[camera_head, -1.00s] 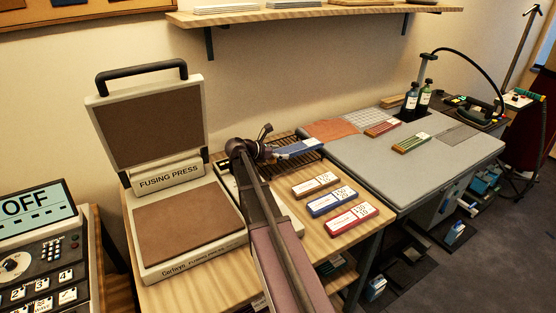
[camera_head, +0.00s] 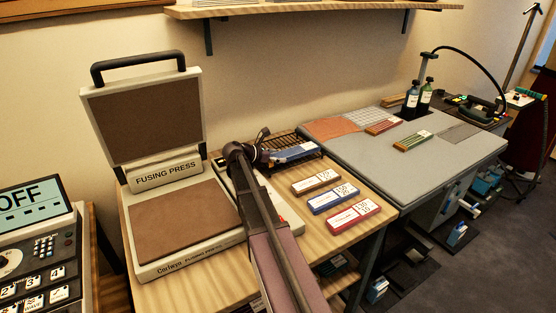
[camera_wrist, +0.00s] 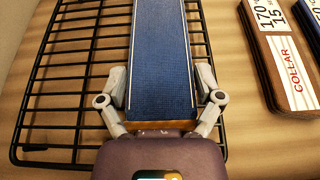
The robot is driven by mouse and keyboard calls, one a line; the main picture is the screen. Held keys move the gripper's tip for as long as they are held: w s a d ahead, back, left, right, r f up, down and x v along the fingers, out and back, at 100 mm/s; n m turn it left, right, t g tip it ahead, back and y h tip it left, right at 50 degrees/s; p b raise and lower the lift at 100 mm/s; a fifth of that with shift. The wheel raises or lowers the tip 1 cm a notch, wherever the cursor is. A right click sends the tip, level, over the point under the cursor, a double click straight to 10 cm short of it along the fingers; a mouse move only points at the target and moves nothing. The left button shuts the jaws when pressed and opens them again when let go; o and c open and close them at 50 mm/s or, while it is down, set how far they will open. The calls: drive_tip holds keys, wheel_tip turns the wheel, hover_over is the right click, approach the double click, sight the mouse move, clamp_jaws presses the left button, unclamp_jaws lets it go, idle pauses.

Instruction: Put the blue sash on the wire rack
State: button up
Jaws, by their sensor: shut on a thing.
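The blue sash (camera_head: 294,152) is a flat dark blue strip with pale edge lines. It also fills the middle of the wrist view (camera_wrist: 160,55), pointing away from me. My gripper (camera_wrist: 161,92) is shut on its near end, with one finger along each side. In the head view my gripper (camera_head: 270,157) is partly hidden by my arm. The black wire rack (camera_wrist: 75,72) lies under the sash and shows on both sides of it. In the head view the rack (camera_head: 312,143) shows behind the sash. I cannot tell whether the sash touches the wires.
Brown, blue (camera_head: 334,198) and red (camera_head: 354,215) labelled pieces lie on the wooden table in front of the rack. The brown one (camera_wrist: 285,60) is to the right in the wrist view. An open fusing press (camera_head: 180,222) stands left. A grey-topped bench (camera_head: 440,165) adjoins on the right.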

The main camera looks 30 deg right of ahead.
idle(0.3)
drive_tip(key=o, duration=0.9)
drive_tip(key=shift+r, duration=0.1)
drive_tip(key=shift+a+r+p, duration=0.25)
drive_tip(key=shift+a+p, duration=0.1)
drive_tip(key=shift+a, duration=0.2)
drive_tip(key=p+v, duration=0.3)
drive_tip(key=v, duration=0.6)
drive_tip(key=shift+a+r+p, duration=0.15)
drive_tip(key=shift+a+p, duration=0.15)
drive_tip(key=shift+p, duration=0.05)
drive_tip(key=shift+w+a+r, duration=0.1)
drive_tip(key=shift+a, duration=0.45)
